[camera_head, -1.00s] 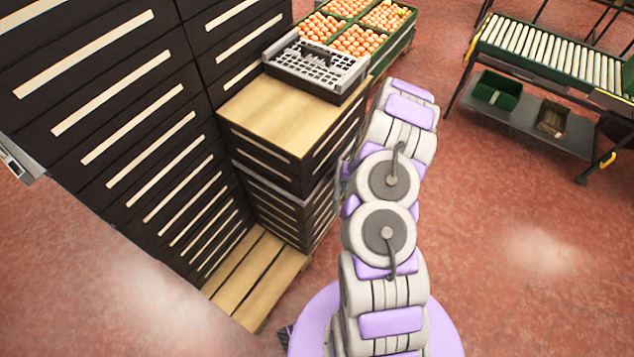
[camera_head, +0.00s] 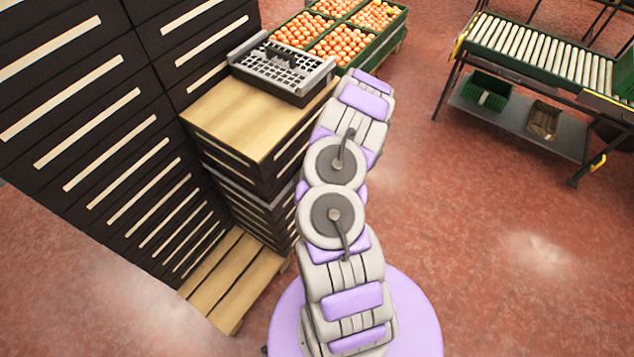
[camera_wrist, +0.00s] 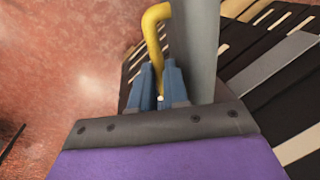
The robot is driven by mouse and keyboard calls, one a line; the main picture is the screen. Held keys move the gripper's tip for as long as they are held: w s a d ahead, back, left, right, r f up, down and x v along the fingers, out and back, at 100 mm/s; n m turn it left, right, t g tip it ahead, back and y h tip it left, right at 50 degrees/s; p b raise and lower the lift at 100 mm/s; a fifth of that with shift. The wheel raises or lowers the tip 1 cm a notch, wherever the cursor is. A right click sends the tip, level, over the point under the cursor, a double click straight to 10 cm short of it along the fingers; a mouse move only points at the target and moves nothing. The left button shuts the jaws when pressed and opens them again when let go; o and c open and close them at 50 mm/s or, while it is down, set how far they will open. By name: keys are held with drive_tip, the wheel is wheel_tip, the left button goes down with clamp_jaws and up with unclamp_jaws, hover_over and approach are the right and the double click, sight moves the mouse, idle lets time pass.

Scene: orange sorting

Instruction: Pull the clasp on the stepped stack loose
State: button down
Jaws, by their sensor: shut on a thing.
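The stepped stack (camera_head: 226,158) stands left in the head view: tall dark columns with pale strips and a lower, wood-topped step. In the wrist view, the yellow clasp (camera_wrist: 153,32) is a curved bar beside a grey upright post (camera_wrist: 196,45). My gripper (camera_wrist: 158,74) has blue fingers shut around the clasp's lower end, close to the post. The exact contact is partly hidden between the fingers. The dark stack's side (camera_wrist: 262,72) shows right of the post. In the head view my arm hides the gripper and clasp.
The stack stands on a wooden pallet (camera_head: 212,288). A grey crate (camera_head: 287,86) sits on the lower step. Green crates of oranges (camera_head: 356,62) stand behind it. A roller conveyor (camera_head: 455,45) is at the upper right. The red floor (camera_head: 490,230) right of my arm is clear.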

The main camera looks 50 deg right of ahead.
idle(0.3)
drive_tip(key=c, duration=1.1)
unclamp_jaws()
drive_tip(key=shift+r, duration=0.1)
drive_tip(key=d+r+p, duration=0.1)
drive_tip(key=r, duration=0.4)
drive_tip(key=d+r+p, duration=0.1)
drive_tip(key=r, duration=0.5)
drive_tip(key=s+d+r+p, duration=0.1)
drive_tip(key=r+p, duration=0.1)
drive_tip(key=r, duration=0.3)
drive_tip(key=shift+d+r, duration=0.1)
drive_tip(key=shift+r, duration=0.3)
